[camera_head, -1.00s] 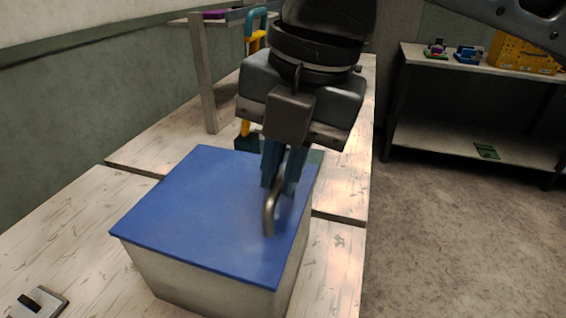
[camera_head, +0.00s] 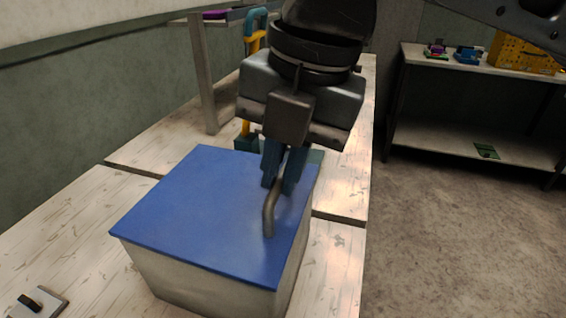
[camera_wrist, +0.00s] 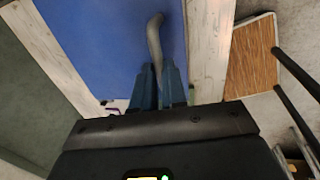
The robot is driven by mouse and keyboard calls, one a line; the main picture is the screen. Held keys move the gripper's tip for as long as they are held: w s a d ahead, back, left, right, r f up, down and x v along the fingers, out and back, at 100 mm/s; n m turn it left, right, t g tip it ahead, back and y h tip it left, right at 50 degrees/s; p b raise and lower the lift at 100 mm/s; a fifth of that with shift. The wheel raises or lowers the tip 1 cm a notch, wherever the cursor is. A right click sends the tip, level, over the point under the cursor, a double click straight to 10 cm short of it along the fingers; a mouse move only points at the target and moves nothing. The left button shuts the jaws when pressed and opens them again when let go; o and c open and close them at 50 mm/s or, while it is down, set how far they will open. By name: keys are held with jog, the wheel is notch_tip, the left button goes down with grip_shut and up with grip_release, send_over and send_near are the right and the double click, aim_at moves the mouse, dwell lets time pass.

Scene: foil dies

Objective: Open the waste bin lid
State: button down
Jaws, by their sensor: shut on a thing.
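The waste bin (camera_head: 200,283) is a pale box on the workbench with a flat blue lid (camera_head: 195,205). The lid lies level on the bin and looks closed. A bent grey metal handle (camera_head: 269,215) stands on the lid near its right edge. My gripper (camera_head: 280,185) comes down from above, its blue fingers shut on the handle. In the wrist view, the fingers (camera_wrist: 159,88) close around the handle (camera_wrist: 154,38), with the blue lid (camera_wrist: 105,45) behind. The fingers hide part of the handle.
The pale wooden workbench (camera_head: 60,225) carries the bin. A blue and yellow stand (camera_head: 255,45) is behind my gripper. A small metal piece (camera_head: 40,302) lies at the front left. A shelf (camera_head: 470,145) with several coloured items stands at the right, beyond open floor (camera_head: 450,240).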

jog(key=shift+r, duration=0.15)
jog(key=shift+a+r+p, duration=0.25)
jog(key=shift+r+p, duration=0.3)
jog(key=shift+p, duration=0.15)
jog(key=w+a+r+p, duration=0.4)
jog(key=a+r+p, duration=0.6)
jog(key=a, duration=0.1)
jog(key=w+a+g+h+p, duration=0.1)
jog(key=w+a+g+h, duration=0.1)
jog(key=a+h, duration=0.5)
jog(key=shift+w+a+f+g, duration=0.25)
jog(key=shift+w+a, duration=0.55)
jog(key=shift+a, duration=0.9)
jog(key=shift+r, duration=0.1)
